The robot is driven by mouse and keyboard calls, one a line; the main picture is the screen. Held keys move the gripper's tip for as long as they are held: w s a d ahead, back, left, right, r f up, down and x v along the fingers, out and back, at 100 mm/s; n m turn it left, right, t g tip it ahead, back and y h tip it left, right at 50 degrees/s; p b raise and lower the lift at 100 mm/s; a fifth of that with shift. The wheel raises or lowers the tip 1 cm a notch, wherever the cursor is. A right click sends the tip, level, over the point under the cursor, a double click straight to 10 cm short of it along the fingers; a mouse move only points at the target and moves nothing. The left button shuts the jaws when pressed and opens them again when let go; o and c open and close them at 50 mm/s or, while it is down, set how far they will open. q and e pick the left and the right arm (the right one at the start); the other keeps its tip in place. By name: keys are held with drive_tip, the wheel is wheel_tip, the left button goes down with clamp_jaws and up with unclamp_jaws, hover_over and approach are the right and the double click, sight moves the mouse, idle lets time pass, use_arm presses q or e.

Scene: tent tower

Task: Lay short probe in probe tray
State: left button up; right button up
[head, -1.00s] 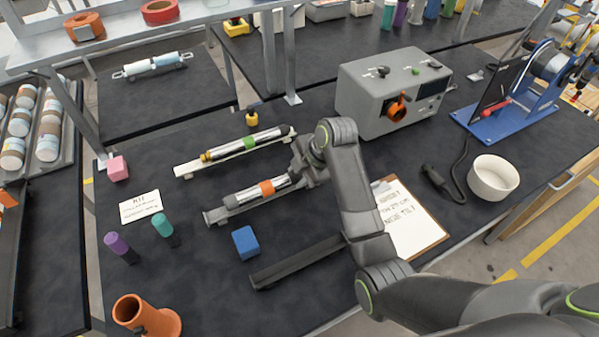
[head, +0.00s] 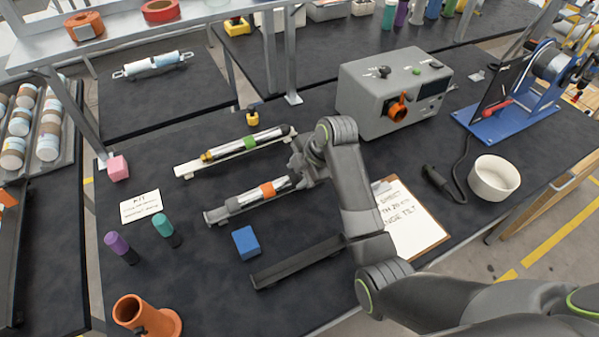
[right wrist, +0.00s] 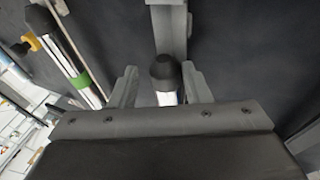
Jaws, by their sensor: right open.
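A silver probe with an orange band (head: 268,190) lies on a narrow grey holder (head: 217,215) mid-table. A second probe with a green band (head: 250,142) lies on a pale holder (head: 187,170) behind it and looks slightly longer. A dark, empty long tray (head: 300,262) is in front. My right gripper (head: 298,174) is at the right end of the orange-banded probe. In the right wrist view, its open fingers (right wrist: 160,88) stand either side of that probe's black end (right wrist: 165,72). The wrist partly hides the probe in the head view. My left gripper is not in view.
A blue cube (head: 246,242) sits between the orange-banded probe's holder and the dark tray. A clipboard (head: 410,220) lies right of my arm. A grey instrument box (head: 390,95) stands behind. Purple (head: 121,247) and teal (head: 165,230) cylinders stand at the left.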

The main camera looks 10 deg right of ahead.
drive_tip(key=shift+s+d+f, duration=0.1)
drive_tip(key=shift+s+f, duration=0.35)
drive_tip(key=shift+f, duration=0.2)
drive_tip(key=shift+d+r, duration=0.15)
drive_tip(key=shift+r, duration=0.25)
drive_tip(key=p+v, duration=0.7)
drive_tip(key=v, duration=1)
drive_tip(key=shift+w+r+p, duration=0.3)
drive_tip(key=shift+r+p, duration=0.05)
drive_tip(key=shift+r, duration=0.1)
